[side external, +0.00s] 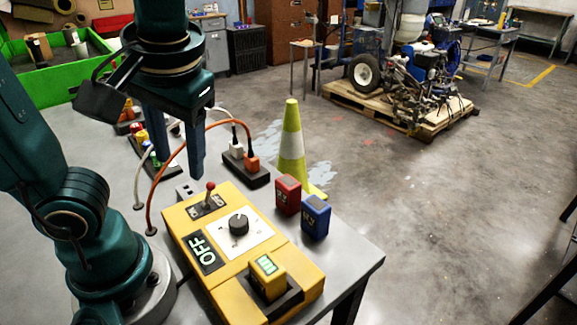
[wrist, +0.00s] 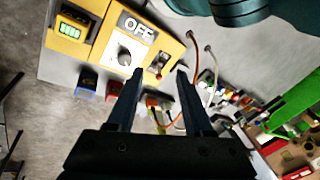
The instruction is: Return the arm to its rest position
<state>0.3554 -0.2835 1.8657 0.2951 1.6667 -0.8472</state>
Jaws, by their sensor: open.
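My gripper (side external: 178,165) hangs fingers-down above the table, behind the yellow control box. Its jaws are apart with nothing between them. The wrist view shows the two open fingers (wrist: 160,73) with the box beyond. The yellow control box (side external: 220,262) has a red-knobbed lever (side external: 210,190), a black dial (side external: 238,224) and an OFF sign (side external: 203,254). A yellow battery (side external: 267,274) with a lit green display sits in the black holder at its near end. My gripper appears clear of the box and lever.
A red battery (side external: 288,194) and a blue battery (side external: 316,216) stand beside the box near the table edge. A black socket block (side external: 245,170) holds white and orange plugs, with cables looping across the table. A traffic cone (side external: 291,150) and green bin (side external: 62,92) stand beyond.

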